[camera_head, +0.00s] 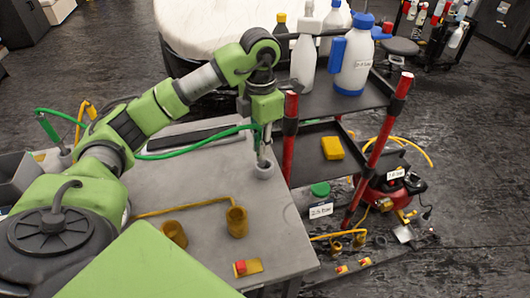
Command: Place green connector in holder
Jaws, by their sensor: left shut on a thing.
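My left gripper (262,142) reaches down at the right edge of the grey table (205,178). It is shut on the green connector, at the end of a green hose (190,150). The connector is mostly hidden by the gripper. A small grey cup-like holder (264,171) stands directly under the gripper. The tip in the gripper is at or just above the cup's mouth; I cannot tell whether it is inside. My right gripper is not in view.
Two brown-yellow cups (237,222) (174,234) with a yellow hose stand on the front table. A red-and-yellow piece (246,267) lies near the front edge. A cart with red posts (290,140) and bottles (354,68) stands close to the right.

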